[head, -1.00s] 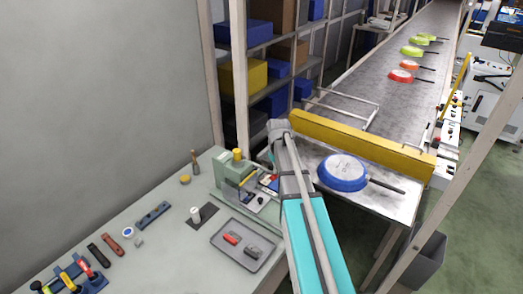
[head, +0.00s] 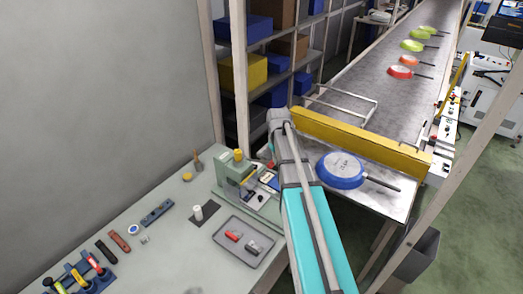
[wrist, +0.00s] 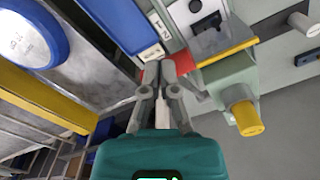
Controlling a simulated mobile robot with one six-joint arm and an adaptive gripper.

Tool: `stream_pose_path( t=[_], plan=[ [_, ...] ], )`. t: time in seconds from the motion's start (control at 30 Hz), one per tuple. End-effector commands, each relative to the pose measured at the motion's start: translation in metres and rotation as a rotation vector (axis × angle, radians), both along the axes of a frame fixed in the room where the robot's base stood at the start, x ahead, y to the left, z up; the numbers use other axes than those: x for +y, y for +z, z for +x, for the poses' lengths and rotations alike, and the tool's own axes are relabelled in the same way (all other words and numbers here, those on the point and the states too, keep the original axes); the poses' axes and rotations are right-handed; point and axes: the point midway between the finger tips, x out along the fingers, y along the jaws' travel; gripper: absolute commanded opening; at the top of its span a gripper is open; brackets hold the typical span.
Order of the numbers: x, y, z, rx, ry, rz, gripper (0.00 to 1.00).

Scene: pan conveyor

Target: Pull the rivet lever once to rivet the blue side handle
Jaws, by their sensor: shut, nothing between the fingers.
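The green rivet press (head: 232,172) with a yellow knob on top stands at the right end of the workbench. It also shows in the wrist view (wrist: 228,85). My gripper (wrist: 164,72) is shut and empty, its fingertips beside the press. A red part (wrist: 150,72), perhaps the rivet lever's grip, lies right at the fingertips and is partly covered by them. I cannot tell whether they touch it. In the head view my arm hides most of my gripper. A blue strip with number labels (wrist: 128,22) lies beside the press. I cannot make out the blue side handle for certain.
A blue pan (head: 341,170) with a dark handle sits on the conveyor end, before the yellow barrier (head: 360,142). A grey tray (head: 222,238) with red and dark parts lies in front of the press. Tools and a shelf rack stand nearby.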

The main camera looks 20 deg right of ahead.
Motion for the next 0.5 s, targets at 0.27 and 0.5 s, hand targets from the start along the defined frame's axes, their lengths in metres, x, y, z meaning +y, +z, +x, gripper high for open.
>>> stream_pose_path(
  t=[0.27, 0.5],
  plan=[
    [0.000, 0.019, 0.000, 0.000, 0.000, 0.000, 0.00],
    [0.000, 0.026, 0.000, 0.000, 0.000, 0.000, 0.00]
  ],
)
